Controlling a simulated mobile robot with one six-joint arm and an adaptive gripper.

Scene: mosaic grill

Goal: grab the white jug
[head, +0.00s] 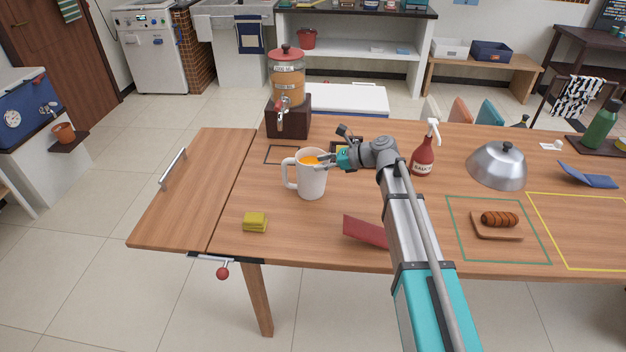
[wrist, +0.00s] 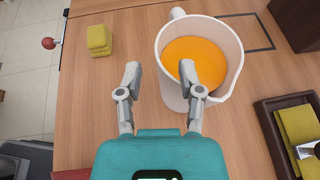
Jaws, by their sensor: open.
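The white jug (head: 312,178) stands upright on the wooden table, with orange liquid inside and its handle on the left in the head view. In the wrist view the jug (wrist: 231,62) is at the upper right. My gripper (head: 331,160) is at the jug's right side in the head view. In the wrist view my gripper (wrist: 160,72) is open and empty, with its right finger overlapping the jug's near rim and its left finger over bare table. I cannot tell whether the right finger touches the jug.
A drink dispenser (head: 288,88) stands behind the jug. A yellow sponge stack (head: 255,222) lies to the left, and a dark tray (wrist: 264,112) lies to the right in the wrist view. A red bottle (head: 423,158) and a metal dome (head: 497,168) stand farther right.

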